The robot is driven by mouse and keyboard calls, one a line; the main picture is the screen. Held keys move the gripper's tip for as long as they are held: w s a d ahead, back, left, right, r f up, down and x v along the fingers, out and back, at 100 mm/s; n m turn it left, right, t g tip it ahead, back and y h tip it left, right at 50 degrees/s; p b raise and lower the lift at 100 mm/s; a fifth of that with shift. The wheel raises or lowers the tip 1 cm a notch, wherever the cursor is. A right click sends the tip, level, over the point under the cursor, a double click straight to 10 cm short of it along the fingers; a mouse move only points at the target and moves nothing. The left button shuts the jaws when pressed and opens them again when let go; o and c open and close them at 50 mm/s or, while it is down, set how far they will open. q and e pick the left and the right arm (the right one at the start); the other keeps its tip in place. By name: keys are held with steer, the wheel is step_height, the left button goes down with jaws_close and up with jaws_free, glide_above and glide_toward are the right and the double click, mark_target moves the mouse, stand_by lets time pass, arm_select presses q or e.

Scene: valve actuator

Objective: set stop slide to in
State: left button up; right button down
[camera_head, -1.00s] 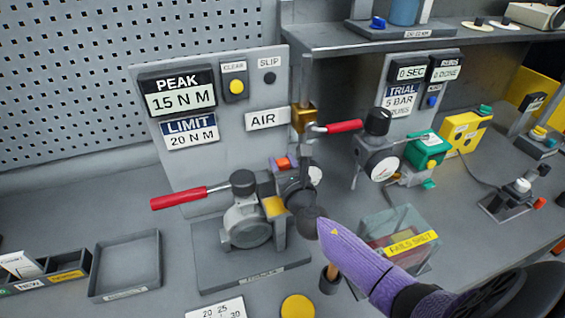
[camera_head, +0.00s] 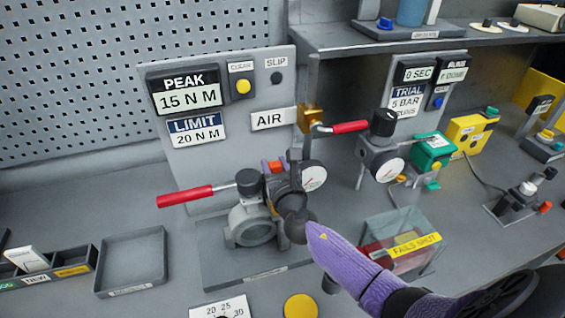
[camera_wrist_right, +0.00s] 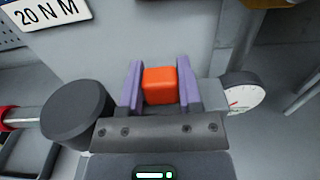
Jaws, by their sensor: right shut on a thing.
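The valve actuator (camera_head: 250,232) stands on a grey base plate, with a red-handled lever (camera_head: 185,196) to its left and a dark round cap. An orange block (camera_wrist_right: 160,86), apparently the stop slide's grip, sits between the two purple fingers of my right gripper (camera_wrist_right: 160,88). The gripper is shut on it. In the head view my right gripper (camera_head: 273,167) is behind the actuator's cap, with a little orange showing between its fingers. My right wrist covers part of the actuator, so the slide's track is hidden. My left gripper is not in view.
A round gauge (camera_head: 314,177) is just right of the gripper. The display panel (camera_head: 215,150) rises behind. An empty grey tray (camera_head: 132,262) lies at left. A second red lever (camera_head: 350,127) is at upper right.

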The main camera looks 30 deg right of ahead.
steer(key=shift+c, duration=1.4)
jaws_free()
steer(key=shift+d, duration=0.1)
